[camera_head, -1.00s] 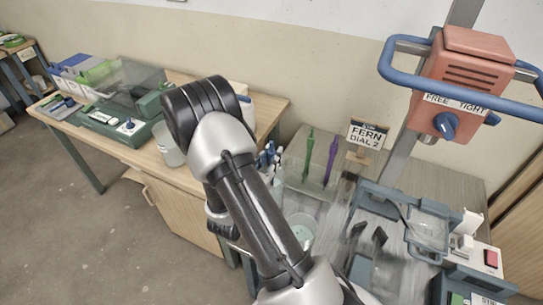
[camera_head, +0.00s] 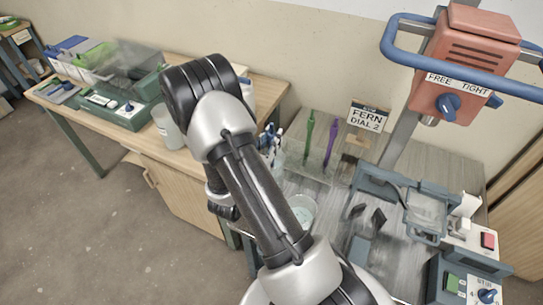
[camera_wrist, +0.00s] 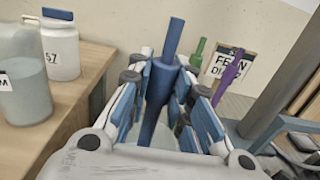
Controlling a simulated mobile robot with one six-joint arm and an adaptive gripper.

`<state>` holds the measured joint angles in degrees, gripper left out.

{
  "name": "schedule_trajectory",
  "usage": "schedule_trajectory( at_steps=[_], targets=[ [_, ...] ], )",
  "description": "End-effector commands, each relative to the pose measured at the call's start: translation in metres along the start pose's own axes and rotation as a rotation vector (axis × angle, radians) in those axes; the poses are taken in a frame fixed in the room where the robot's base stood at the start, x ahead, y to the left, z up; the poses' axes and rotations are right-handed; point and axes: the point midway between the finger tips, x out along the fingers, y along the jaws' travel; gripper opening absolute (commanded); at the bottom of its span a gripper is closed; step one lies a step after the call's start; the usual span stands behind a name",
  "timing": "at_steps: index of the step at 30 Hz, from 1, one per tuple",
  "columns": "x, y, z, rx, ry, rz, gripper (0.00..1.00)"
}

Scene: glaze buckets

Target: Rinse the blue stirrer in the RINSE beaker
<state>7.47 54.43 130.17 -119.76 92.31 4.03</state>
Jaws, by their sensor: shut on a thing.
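My gripper (camera_wrist: 168,105) is shut on the blue stirrer (camera_wrist: 160,85), which stands about upright between the fingers in the wrist view. Its lower end is hidden by the gripper. In the head view, blue and white parts of the gripper (camera_head: 269,138) show just right of my arm, in front of the clear holder. A clear beaker with pale liquid (camera_head: 303,207) stands on the grey bench, partly hidden by my arm. No RINSE label is readable, so I cannot tell which beaker it is. A pale rounded shape shows below the stirrer in the wrist view.
A green stirrer (camera_head: 309,137) and a purple stirrer (camera_head: 330,142) stand by the FERN DIAL 2 sign (camera_head: 368,117). A clamp machine (camera_head: 425,215) stands to the right. A labelled beaker (camera_wrist: 25,88) and white jar (camera_wrist: 61,53) stand on the wooden table.

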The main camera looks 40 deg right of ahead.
Motion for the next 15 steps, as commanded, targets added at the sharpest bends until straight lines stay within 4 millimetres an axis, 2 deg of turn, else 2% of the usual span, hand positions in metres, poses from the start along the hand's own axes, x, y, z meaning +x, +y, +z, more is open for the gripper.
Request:
schedule_trajectory(
  at_steps=[2, 10, 15],
  targets=[
    [-0.0001, 0.0000, 0.0059, 0.000, 0.000, 0.000, 0.00],
    [-0.0001, 0.0000, 0.0041, -0.001, 0.000, 0.000, 0.00],
    [0.0000, 0.0000, -0.0040, -0.001, 0.000, 0.000, 0.00]
  ],
)
